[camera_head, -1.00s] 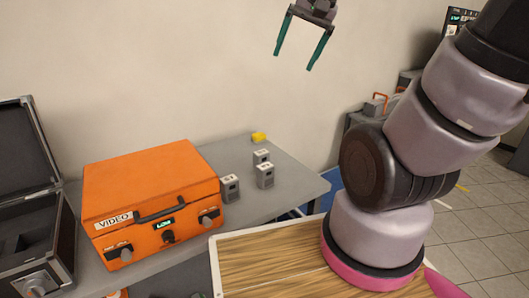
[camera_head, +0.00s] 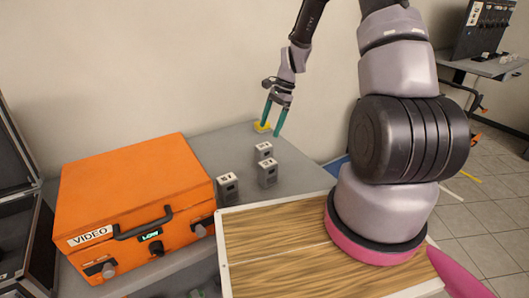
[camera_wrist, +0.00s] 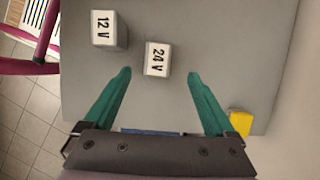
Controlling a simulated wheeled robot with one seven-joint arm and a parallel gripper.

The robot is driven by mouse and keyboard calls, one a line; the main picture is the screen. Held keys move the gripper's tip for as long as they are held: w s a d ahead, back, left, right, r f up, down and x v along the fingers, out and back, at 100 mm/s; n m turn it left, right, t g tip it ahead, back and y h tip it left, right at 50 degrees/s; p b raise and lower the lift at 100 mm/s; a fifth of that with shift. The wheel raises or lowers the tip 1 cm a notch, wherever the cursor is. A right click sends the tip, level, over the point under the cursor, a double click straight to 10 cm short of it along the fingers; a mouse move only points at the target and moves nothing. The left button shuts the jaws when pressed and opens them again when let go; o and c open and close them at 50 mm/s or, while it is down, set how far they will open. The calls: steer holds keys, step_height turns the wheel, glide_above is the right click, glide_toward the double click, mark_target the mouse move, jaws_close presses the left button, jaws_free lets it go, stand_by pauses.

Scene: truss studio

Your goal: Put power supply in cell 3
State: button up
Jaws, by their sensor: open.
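My gripper (camera_head: 271,130) is open and empty above the grey table. In the wrist view, my fingertips (camera_wrist: 159,74) point towards a small pale block labelled 24 V (camera_wrist: 157,59), which appears between and just beyond them. That block also shows in the head view (camera_head: 264,150). A second block labelled 12 V (camera_wrist: 108,29) stands close by; it seems to be the nearer one in the head view (camera_head: 267,173). A third, similar grey block (camera_head: 227,187) stands by the orange case, its label too small to read surely. I cannot make out any numbered cell.
A closed orange case marked VIDEO (camera_head: 135,200) stands left of the blocks. An open black case (camera_head: 22,215) is at the far left. A small yellow object (camera_wrist: 241,122) lies near the table's back edge. A wood-topped surface (camera_head: 270,255) is in front. Bare table (camera_head: 300,175) lies right of the blocks.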

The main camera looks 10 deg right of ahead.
mark_target(264, 144)
steer(key=x, duration=0.7)
steer(key=shift+w+d+f, duration=0.1)
steer(key=shift+w+d, duration=0.1)
steer(key=shift+d, duration=0.05)
steer(key=shift+s+x, duration=0.15)
steer(key=shift+x, duration=1.25)
steer(key=shift+s+x, duration=0.15)
steer(key=shift+x, duration=1.2)
steer(key=shift+c, duration=0.3)
jaws_close()
